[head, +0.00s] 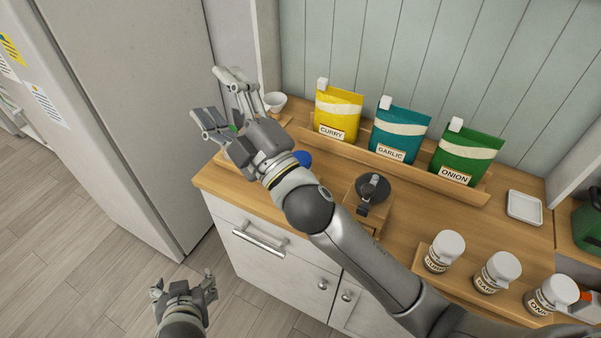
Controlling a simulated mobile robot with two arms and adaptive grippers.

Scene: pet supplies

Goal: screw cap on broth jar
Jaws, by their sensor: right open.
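My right gripper (212,95) is open, raised over the back left part of the wooden counter (235,182), its fingers spread toward the wall and fridge. I see nothing between its fingers. My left gripper (183,287) is open and empty, low over the floor in front of the cabinet. No jar labelled broth can be made out. Three small jars with white caps (448,243) (503,265) (564,289) stand in a wooden holder at the front right, with partly readable labels. A blue round thing (302,158) is partly hidden behind my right gripper.
Yellow curry (338,110), teal garlic (400,131) and green onion (467,154) pouches stand in a wooden rack at the back. A dark-topped grinder-like item (373,188) stands mid-counter. A small white cup (275,101) and white dish (524,207) are farther back. The fridge (120,90) bounds the left.

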